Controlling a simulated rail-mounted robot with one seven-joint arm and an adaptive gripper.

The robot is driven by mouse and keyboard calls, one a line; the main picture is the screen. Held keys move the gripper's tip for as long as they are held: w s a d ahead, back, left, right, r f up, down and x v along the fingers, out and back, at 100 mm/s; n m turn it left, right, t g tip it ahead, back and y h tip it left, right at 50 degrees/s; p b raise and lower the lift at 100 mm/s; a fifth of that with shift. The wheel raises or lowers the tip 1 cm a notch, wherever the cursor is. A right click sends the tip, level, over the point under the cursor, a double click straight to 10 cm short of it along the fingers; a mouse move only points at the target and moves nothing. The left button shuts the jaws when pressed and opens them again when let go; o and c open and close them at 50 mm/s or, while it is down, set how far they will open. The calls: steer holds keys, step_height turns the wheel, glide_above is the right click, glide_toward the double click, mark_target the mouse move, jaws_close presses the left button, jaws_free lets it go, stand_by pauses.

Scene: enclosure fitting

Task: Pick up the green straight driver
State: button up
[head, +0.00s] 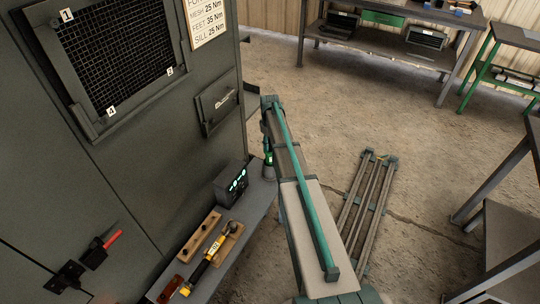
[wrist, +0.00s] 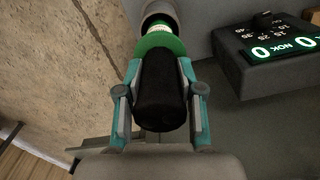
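The green straight driver (wrist: 160,95) has a black grip and a green collar. In the wrist view its black grip lies between the two teal fingers of my gripper (wrist: 160,72). The fingers close in on both sides of the grip near the collar, and my gripper looks shut on it. The driver's lower end sits in a grey round holder (wrist: 159,12). In the head view a small green part of the driver (head: 268,157) shows above the holder at the far end of the shelf, and my arm hides most of my gripper.
A dark box with lit digits (head: 231,184) stands on the narrow shelf (head: 258,203), close to the driver. A yellow-and-black tool (head: 209,258) lies nearer on the shelf. The grey enclosure (head: 150,150) rises on the left. A slatted frame (head: 367,205) lies on the floor at right.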

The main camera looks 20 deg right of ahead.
jaws_close()
steer(key=shift+r, duration=0.2)
step_height(320, 180, up, 21)
steer(key=b, duration=0.1)
steer(key=shift+f, duration=0.15)
stand_by(0.9)
steer(key=shift+b, duration=0.3)
